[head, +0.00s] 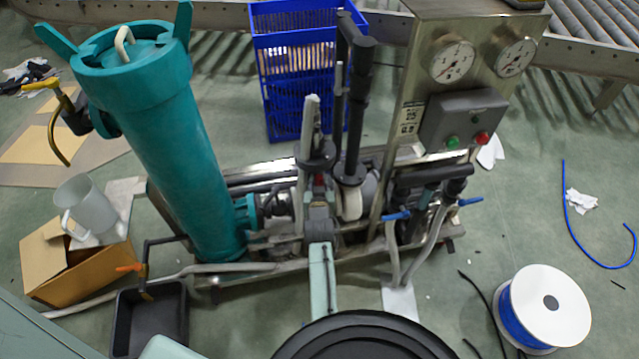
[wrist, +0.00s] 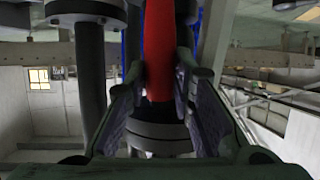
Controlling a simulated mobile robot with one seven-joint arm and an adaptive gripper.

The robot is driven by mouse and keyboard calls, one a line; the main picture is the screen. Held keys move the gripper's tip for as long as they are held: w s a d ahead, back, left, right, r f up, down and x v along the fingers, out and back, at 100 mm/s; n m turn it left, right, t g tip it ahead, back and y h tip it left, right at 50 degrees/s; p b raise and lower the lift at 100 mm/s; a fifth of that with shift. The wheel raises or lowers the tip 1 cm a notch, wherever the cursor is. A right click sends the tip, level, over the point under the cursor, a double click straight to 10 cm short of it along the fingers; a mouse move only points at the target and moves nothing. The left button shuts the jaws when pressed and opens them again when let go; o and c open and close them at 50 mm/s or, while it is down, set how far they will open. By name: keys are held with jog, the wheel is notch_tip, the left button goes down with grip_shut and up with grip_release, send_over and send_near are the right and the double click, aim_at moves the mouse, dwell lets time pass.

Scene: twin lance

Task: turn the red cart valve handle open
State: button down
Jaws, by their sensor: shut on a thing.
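The red cart valve handle (wrist: 160,45) stands upright in the middle of the wrist view, between the two fingers of my gripper (wrist: 163,88). My gripper is shut on it. Below the handle is a dark round flange of the pipework. In the head view my gripper (head: 320,197) is at the middle of the cart, at the end of my pale green arm. Only a small bit of the red handle (head: 319,180) shows there; the rest is hidden by my gripper and the pipes.
A teal filter cylinder (head: 165,130) leans on the cart's left. A gauge panel (head: 460,30) and a grey button box (head: 462,120) stand right. Blue-handled valves (head: 397,215) sit beside the pipes. A blue crate (head: 262,75) is behind; a cable spool (head: 570,310) lies front right.

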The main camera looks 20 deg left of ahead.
dwell(0.3)
jog(key=c, duration=1.4)
grip_release()
jog(key=v, duration=0.7)
jog(key=shift+s, duration=0.2)
jog(key=shift+r, duration=0.1)
